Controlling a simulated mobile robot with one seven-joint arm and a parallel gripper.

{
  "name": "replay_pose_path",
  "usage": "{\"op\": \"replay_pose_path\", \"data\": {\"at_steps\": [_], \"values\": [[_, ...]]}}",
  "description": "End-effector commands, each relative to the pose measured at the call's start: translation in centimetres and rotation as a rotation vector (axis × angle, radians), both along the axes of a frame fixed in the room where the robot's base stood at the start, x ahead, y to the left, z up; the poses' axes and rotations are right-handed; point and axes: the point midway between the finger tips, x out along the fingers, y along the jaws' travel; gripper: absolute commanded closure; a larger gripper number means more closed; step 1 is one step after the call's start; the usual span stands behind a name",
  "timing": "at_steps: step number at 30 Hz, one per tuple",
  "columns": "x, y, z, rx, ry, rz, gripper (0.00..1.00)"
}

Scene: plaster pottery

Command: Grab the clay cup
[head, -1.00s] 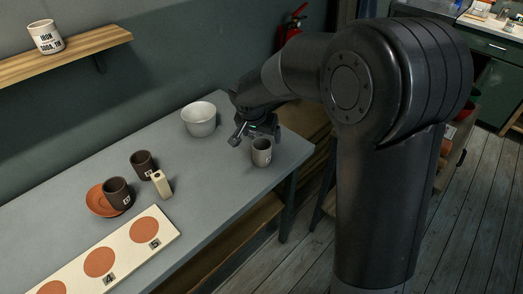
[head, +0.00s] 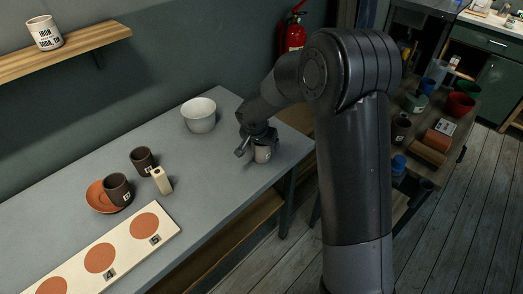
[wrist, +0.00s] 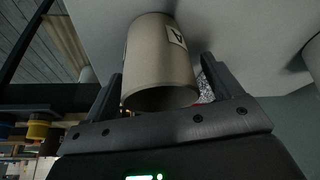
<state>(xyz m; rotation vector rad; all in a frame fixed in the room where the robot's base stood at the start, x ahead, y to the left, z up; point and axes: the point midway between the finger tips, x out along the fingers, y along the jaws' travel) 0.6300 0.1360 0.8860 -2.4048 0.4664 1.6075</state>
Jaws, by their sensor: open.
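A grey-beige clay cup (head: 263,153) with a small label stands upright near the right end of the grey table (head: 225,165). In the wrist view the cup (wrist: 160,65) fills the upper middle, between the two fingers. My gripper (head: 257,143) is open and reaches down around the cup from above and behind. In the wrist view my gripper (wrist: 160,88) has one finger on each side of the cup, with the left finger close to its wall. Whether either finger touches the cup cannot be told.
A white bowl (head: 199,115) stands behind and left of my gripper. Dark cups (head: 142,160) and (head: 117,189), an orange saucer (head: 97,198), a cream block (head: 162,181) and a board with orange discs (head: 125,252) lie further left. The table's right edge is close.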

Motion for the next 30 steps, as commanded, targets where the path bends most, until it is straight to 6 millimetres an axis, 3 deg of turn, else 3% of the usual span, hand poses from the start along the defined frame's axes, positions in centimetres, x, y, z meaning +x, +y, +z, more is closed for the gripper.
{"op": "replay_pose_path", "data": {"at_steps": [10,30], "values": [[0.25,-0.09,-0.57,0.0,-0.001,0.0,0.18],[0.26,-0.07,-0.5,0.0,-0.002,0.0,0.7]]}}
